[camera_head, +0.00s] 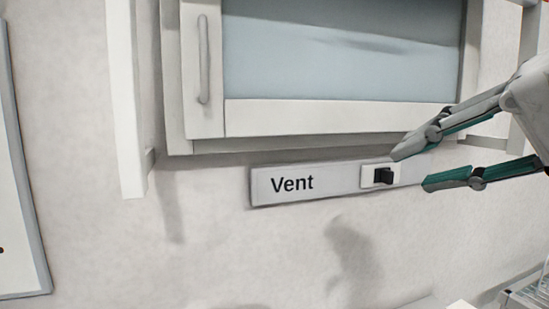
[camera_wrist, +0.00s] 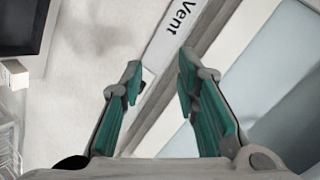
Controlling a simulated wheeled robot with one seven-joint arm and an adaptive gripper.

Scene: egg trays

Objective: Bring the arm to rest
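My gripper (camera_head: 410,168) is in the right part of the head view, in front of the wall panel. Its two fingers are apart and nothing shows between them. In the wrist view my gripper (camera_wrist: 158,80) also shows its fingers apart, with the panel beyond them. The white panel (camera_head: 335,182) marked "Vent" carries a black switch (camera_head: 383,176), just left of the fingertips in the head view. I cannot tell whether a fingertip touches the panel. In the wrist view the panel (camera_wrist: 172,40) runs slantwise, and the left finger partly hides the switch.
A wall cabinet (camera_head: 340,117) with a glazed front and a handle (camera_head: 203,60) hangs above the panel. A wire rack (camera_head: 527,294) stands at the lower right. A framed board (camera_head: 22,220) is at the left. The wall below the panel is bare.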

